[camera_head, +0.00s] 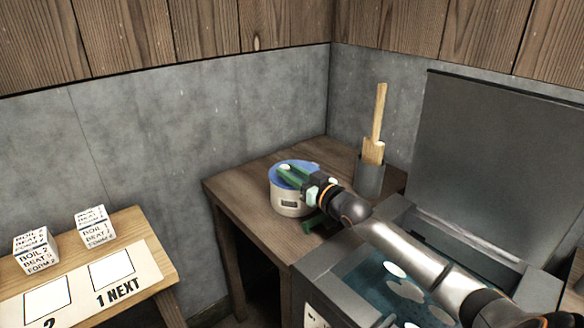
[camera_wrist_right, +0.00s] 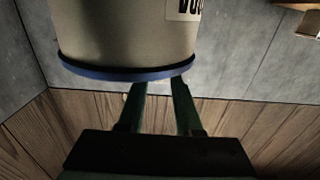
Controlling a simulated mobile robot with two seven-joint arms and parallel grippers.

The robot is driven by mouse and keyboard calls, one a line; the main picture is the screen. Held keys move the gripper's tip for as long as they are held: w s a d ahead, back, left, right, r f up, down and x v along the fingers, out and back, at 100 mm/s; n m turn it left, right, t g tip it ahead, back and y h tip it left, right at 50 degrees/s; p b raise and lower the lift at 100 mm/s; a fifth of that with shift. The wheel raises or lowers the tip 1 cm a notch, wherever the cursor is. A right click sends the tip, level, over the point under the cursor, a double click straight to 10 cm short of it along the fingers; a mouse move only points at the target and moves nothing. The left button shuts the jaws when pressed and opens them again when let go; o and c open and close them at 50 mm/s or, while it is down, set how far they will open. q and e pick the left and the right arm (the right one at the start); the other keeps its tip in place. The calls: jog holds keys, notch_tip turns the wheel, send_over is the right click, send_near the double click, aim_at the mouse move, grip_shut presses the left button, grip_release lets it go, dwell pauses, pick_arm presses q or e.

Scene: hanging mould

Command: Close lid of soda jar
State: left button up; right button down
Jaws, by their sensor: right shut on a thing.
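The soda jar (camera_head: 289,204) is a beige cylinder with a dark label, standing upright on the wooden table. It fills the top of the right wrist view (camera_wrist_right: 125,35), upside down there. A blue round lid (camera_head: 303,165) lies on its top; its edge shows as a blue band in the right wrist view (camera_wrist_right: 120,73), flush against the jar. My right gripper (camera_head: 286,174) reaches over the lid from the right, its green fingers closed on it. In the right wrist view the fingertips (camera_wrist_right: 160,88) pass behind the lid's edge, so the contact is hidden. My left gripper is out of view.
The wooden table (camera_head: 240,190) is bare left of the jar. A grey holder (camera_head: 370,178) with wooden tools stands behind it. An open grey vat (camera_head: 330,262) with liquid is at right, its lid (camera_head: 490,135) raised. Lettered cubes (camera_head: 36,250) sit on a board at left.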

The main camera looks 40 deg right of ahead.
jog(key=shift+f, duration=0.2)
dwell(0.3)
jog(key=c, duration=0.6)
grip_release()
jog(key=s+d+p, duration=0.1)
jog(key=s, duration=1.1)
jog(key=shift+s, duration=0.25)
jog(key=shift+r+p, duration=0.1)
jog(key=shift+p, duration=0.25)
